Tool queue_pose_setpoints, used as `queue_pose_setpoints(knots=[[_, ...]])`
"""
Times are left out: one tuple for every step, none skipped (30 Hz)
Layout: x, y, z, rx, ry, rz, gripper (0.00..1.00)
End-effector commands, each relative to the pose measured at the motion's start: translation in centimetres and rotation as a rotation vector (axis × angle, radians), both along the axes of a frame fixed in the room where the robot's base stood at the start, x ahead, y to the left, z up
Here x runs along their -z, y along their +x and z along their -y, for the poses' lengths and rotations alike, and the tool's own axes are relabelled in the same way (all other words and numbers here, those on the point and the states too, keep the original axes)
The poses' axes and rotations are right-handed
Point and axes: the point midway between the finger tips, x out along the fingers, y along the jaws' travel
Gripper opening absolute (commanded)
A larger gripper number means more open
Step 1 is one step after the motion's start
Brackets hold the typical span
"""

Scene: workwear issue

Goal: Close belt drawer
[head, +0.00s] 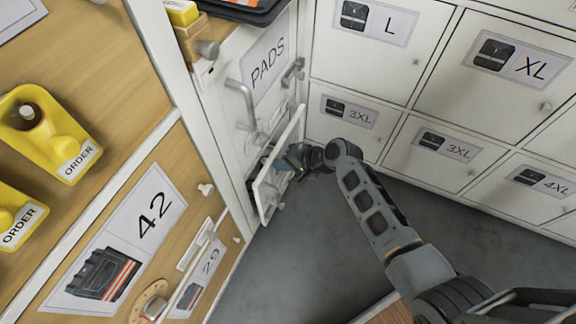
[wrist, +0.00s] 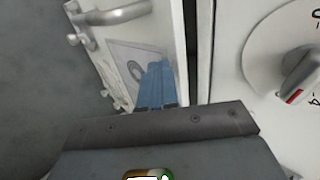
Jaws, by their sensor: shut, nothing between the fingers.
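The belt drawer, as I take it, is the white-fronted drawer (head: 268,190) low in the white cabinet under the PADS label. It stands open in the head view, its front panel out from the cabinet. My gripper (head: 290,162) is at the outer side of this panel, fingers shut and empty. In the wrist view the blue fingers (wrist: 157,86) lie over a label on a white panel (wrist: 180,40) with a metal handle (wrist: 110,14). I cannot tell whether the fingertips touch the panel. The drawer's contents are mostly hidden.
A wooden cabinet with a 42 label (head: 150,215) and yellow ORDER holders (head: 48,130) is at left. A dial (wrist: 300,75) is close at right in the wrist view. Grey floor is clear below.

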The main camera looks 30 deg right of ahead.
Motion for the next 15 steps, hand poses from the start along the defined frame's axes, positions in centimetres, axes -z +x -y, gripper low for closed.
queue_pose_setpoints(knots=[[0.0, 0.0, 0.0, 0.0, 0.0, 0.0, 0.0], [0.0, 0.0, 0.0, 0.0, 0.0, 0.0, 0.0], [0.0, 0.0, 0.0, 0.0, 0.0, 0.0, 0.0], [0.0, 0.0, 0.0, 0.0, 0.0, 0.0, 0.0], [0.0, 0.0, 0.0, 0.0, 0.0, 0.0, 0.0], [0.0, 0.0, 0.0, 0.0, 0.0, 0.0, 0.0], [0.0, 0.0, 0.0, 0.0, 0.0, 0.0, 0.0], [0.0, 0.1, -0.1, -0.001, -0.001, 0.0, 0.0], [0.0, 0.4, -0.2, -0.001, -0.001, 0.002, 0.0], [0.0, 0.7, -0.4, -0.001, -0.001, 0.002, 0.0], [0.0, 1.0, -0.6, -0.003, -0.001, 0.002, 0.0], [0.0, 1.5, -1.1, -0.004, 0.0, 0.001, 0.0], [0.1, 2.0, -1.4, -0.005, 0.0, 0.001, 0.0], [0.0, 2.4, -1.7, -0.004, -0.001, 0.002, 0.0], [0.1, 3.0, -2.1, -0.004, 0.0, 0.001, 0.0]])
